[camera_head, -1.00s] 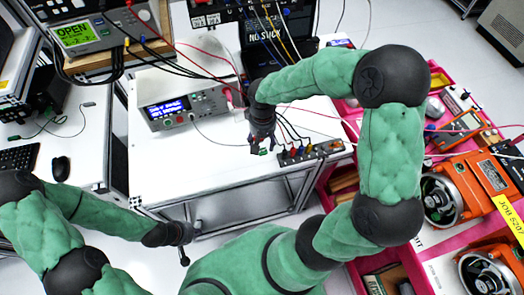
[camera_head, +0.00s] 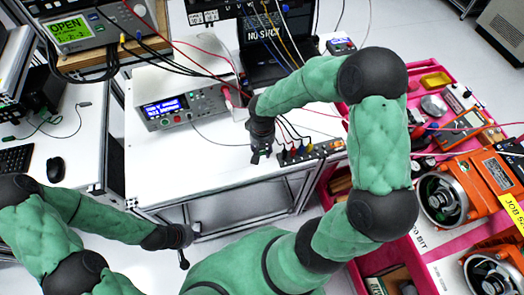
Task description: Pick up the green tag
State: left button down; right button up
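The green tag is not clearly visible now. The spot on the white bench top (camera_head: 190,162) where it showed earlier is covered by my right gripper (camera_head: 261,156). My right gripper points down at the bench's front part, just left of a black terminal strip with coloured plugs (camera_head: 310,152). Its fingertips are small and dark, and whether they hold the tag cannot be seen. My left gripper (camera_head: 184,260) hangs in front of the bench, low and away from the bench top. Its finger opening is too small to tell.
A grey bench instrument (camera_head: 180,100) with a blue display stands behind left, with leads trailing from it. A black laptop (camera_head: 265,60) is at the back. A pink cart (camera_head: 340,210) with orange motor units (camera_head: 455,190) stands right. The bench's front left is clear.

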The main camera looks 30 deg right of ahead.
jog(key=shift+c, duration=0.8)
